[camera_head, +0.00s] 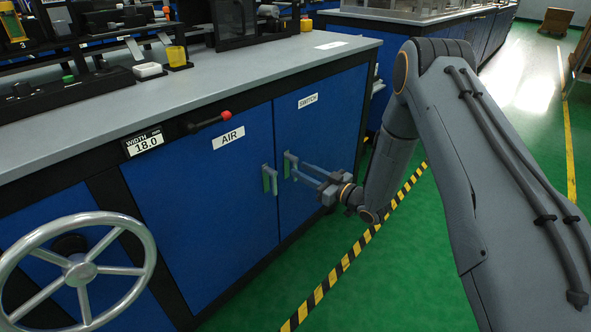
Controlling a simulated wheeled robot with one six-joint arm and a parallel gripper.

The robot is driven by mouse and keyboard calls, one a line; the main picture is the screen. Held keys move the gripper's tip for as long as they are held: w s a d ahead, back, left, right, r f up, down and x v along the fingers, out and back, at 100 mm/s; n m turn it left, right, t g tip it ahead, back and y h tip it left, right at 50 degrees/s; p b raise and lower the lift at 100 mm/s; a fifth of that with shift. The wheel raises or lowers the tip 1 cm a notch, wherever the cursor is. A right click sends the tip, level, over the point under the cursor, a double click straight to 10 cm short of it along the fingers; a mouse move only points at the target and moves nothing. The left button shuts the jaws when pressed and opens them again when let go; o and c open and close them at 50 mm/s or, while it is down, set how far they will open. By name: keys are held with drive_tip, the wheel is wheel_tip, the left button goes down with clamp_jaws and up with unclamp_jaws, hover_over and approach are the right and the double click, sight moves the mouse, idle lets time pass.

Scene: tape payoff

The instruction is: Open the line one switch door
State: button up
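The blue SWITCH door (318,130) is on the right of the bench front, under a white SWITCH label (307,100). It looks closed, flush with the bench. Its upright grey-green handle (289,161) is at the door's left edge. My gripper (298,170) reaches in from the right with its fingertips at this handle. A gap shows between the two fingers, but I cannot tell whether they close on the handle or only stand beside it.
The blue AIR door (215,190) is just left, with its own handle (269,180) close to my fingertips. A red-tipped lever (210,121) and a handwheel (80,268) stick out farther left. Green floor with a yellow-black stripe (345,262) is clear before the doors.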

sight(296, 168)
drive_tip(key=shift+b+x, duration=0.3)
drive_tip(key=shift+x, duration=1.7)
clamp_jaws()
